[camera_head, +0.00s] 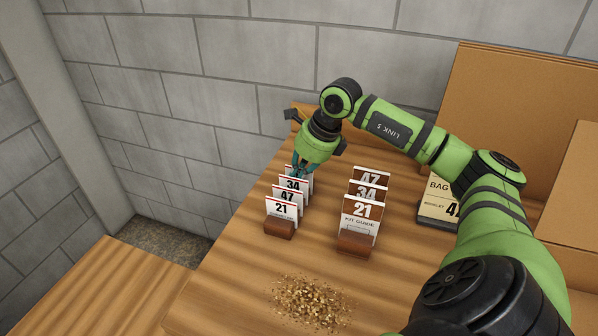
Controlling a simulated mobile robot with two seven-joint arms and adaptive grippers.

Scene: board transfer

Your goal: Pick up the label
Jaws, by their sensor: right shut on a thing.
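My right gripper (299,170) reaches down from the green arm to the rear of the left row of labels. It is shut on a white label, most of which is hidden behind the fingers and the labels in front. In that row stand white labels marked 21 (281,209), 47 (288,196) and 34 (293,184), upright with a brown wooden holder (279,228) at the front. A second row to the right has cards marked 21 (362,210), 34 (367,191) and 47 (371,177). My left gripper is not in view.
A wooden table (225,285) bears all this. A pile of brown crumbs (309,302) lies near its front. A sign reading BAG (437,205) stands at the right, partly behind my arm. Cardboard boxes (510,110) stand behind. A grey block wall (230,60) closes the back.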

